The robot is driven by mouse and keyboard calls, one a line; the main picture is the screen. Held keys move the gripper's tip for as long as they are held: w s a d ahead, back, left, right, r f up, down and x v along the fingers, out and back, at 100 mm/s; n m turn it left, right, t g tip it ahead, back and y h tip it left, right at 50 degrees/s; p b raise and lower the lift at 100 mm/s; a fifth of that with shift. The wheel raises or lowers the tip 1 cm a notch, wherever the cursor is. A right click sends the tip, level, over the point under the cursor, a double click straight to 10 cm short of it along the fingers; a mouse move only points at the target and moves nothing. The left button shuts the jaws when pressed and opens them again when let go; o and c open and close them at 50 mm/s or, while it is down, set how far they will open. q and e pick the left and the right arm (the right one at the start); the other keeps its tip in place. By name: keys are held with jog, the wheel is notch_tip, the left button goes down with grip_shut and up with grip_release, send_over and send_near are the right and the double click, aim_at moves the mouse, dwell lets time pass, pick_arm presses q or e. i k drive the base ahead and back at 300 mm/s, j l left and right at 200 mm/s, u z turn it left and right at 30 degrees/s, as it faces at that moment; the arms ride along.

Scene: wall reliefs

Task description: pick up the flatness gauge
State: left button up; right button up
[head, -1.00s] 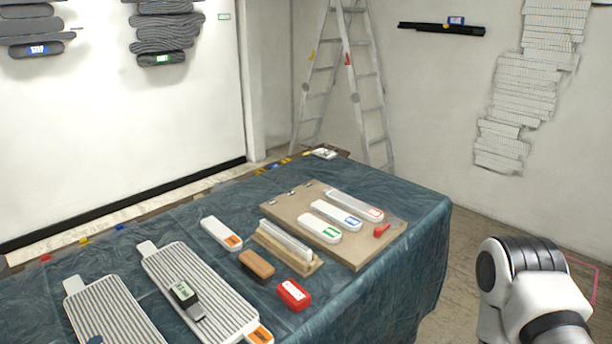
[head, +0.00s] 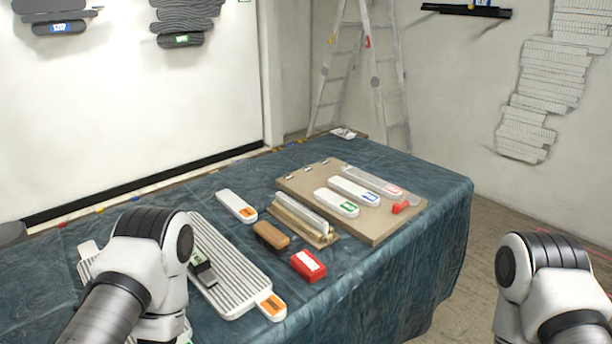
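The small dark device with a light display, which looks like the flatness gauge (head: 204,269), sits on a white ribbed board (head: 236,272) with an orange label at its near end. The board lies on the dark blue-green cloth of the table (head: 370,290). My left arm comes in from the lower left, just left of the gauge, and hides part of the board and most of a second ribbed board (head: 88,256). My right arm stands at the lower right, off the table. Neither gripper's fingers show.
Near the gauge lie a white bar with an orange label (head: 236,206), a brown block (head: 271,235) and a red box (head: 308,266). A wooden holder (head: 325,240) and a tan board (head: 375,232) with several labelled bars are further right. A ladder (head: 375,80) stands behind.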

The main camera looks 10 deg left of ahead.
aim_at(200, 264)
jog(key=u, duration=0.95)
